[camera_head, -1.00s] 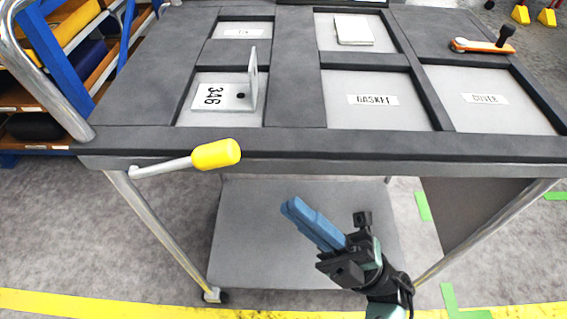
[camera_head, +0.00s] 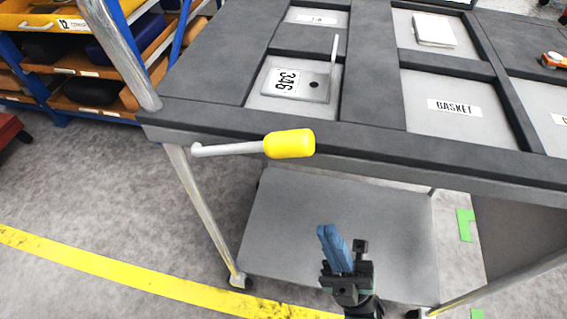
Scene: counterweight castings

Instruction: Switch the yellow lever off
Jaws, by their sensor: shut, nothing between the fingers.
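The yellow lever (camera_head: 288,144) is a grey rod with a fat yellow grip at its end. It is mounted at the front left of the cart, just below the top's edge. The rod lies nearly level, with the grip pointing right. My gripper (camera_head: 328,232) has blue fingers, shut and empty. It is in front of the cart, below and slightly right of the yellow grip in the picture, apart from it. The fingers point up toward the cart.
A lower shelf (camera_head: 340,225) lies behind my gripper. A cart leg (camera_head: 207,215) stands at left. A shelving rack (camera_head: 85,75) is at far left. Open floor lies front left.

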